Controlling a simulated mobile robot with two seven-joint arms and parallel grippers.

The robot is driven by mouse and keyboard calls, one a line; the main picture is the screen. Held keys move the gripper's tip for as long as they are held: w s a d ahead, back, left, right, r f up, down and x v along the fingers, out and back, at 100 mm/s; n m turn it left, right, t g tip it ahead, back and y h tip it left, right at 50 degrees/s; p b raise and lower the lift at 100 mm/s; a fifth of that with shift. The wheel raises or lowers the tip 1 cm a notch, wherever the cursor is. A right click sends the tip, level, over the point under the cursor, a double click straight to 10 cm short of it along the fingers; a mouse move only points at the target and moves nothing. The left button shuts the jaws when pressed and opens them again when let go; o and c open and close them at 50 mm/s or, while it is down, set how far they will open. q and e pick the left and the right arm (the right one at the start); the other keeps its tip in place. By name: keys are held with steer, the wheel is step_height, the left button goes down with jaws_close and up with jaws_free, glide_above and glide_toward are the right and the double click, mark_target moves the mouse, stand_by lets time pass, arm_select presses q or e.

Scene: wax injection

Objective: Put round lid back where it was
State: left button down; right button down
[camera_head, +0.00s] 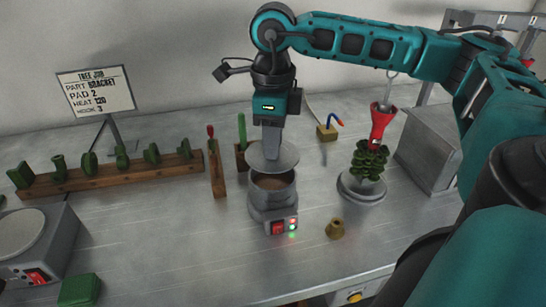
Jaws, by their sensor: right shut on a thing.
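The round lid (288,158) is a flat grey metal disc. My right gripper (272,148) points down and is shut on it, at its top. The lid is just above the open grey wax pot (272,200), slightly tilted. Brown wax shows inside the pot under the lid. Whether the lid touches the pot's rim I cannot tell. The pot's base has a red switch and small red and green lights. My left gripper is not in view.
A wooden rack (110,178) with green wax parts stands left. A red-topped green wax tree (370,160) on a round base stands right. A small brass piece (335,229) lies at the front right. A sign (96,91) stands at the back. The front middle table is clear.

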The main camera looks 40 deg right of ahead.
steer(key=shift+f, duration=2.1)
steer(key=shift+f+b, duration=0.35)
steer(key=shift+b, duration=0.1)
steer(key=c, duration=0.9)
jaws_free()
steer(key=shift+r, duration=0.1)
steer(key=shift+r, duration=0.15)
steer(key=shift+r+p, duration=0.25)
steer(key=shift+p, duration=0.25)
step_height(320, 180, up, 12)
steer(key=shift+f, duration=0.1)
